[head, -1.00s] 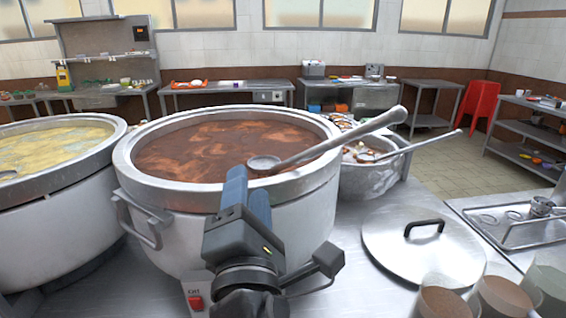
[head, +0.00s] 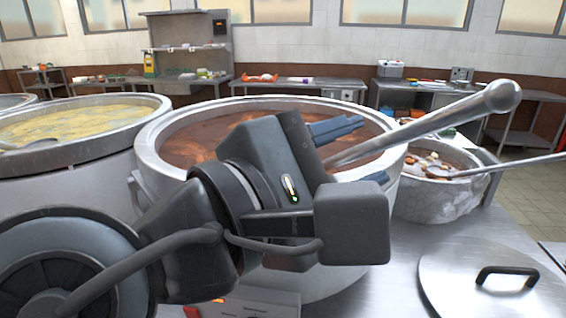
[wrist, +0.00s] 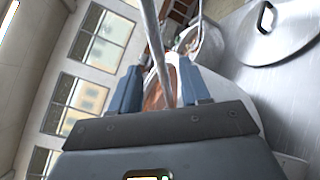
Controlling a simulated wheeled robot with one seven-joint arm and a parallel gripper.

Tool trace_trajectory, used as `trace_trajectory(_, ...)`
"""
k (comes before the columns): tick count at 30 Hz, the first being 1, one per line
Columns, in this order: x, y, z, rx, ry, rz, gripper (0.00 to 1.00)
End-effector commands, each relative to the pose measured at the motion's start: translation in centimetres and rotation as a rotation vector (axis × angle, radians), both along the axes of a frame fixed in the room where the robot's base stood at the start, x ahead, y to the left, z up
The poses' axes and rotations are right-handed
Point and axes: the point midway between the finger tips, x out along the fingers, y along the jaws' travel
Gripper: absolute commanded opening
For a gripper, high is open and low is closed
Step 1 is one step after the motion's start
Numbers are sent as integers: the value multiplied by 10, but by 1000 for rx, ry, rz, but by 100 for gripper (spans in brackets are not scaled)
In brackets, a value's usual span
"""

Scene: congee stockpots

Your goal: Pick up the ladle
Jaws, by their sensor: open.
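The ladle (head: 440,120) is a long grey metal ladle resting over the right rim of the middle stockpot (head: 165,120). Its thick handle end points up and right; its bowl is hidden behind my gripper in the head view. The pot holds reddish-brown congee (head: 205,135). My gripper (head: 360,152) is open, with blue fingers near the lower part of the handle above the pot. In the wrist view, the ladle handle (wrist: 157,50) runs down between the two blue fingers of my gripper (wrist: 160,88). I cannot tell whether either finger touches it.
A pot of yellow congee (head: 75,122) stands on the left. A smaller pot (head: 440,200) with its own long-handled utensil (head: 510,162) stands on the right. A lid (head: 455,275) with a black handle lies on the counter at the lower right.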

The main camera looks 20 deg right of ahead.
Motion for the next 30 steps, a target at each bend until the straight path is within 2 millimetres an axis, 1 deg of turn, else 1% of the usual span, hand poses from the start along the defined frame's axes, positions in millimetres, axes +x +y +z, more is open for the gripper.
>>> trace_trajectory(6, 9, -28, 2, -1, -1, -2, 46)
trace_trajectory(10, 14, -42, 1, -1, 0, 0, 46)
trace_trajectory(14, 16, -48, 0, -1, -1, 2, 46)
trace_trajectory(20, 17, -49, -1, -1, -1, 2, 46)
trace_trajectory(30, 17, -48, -1, -1, -1, 2, 14)
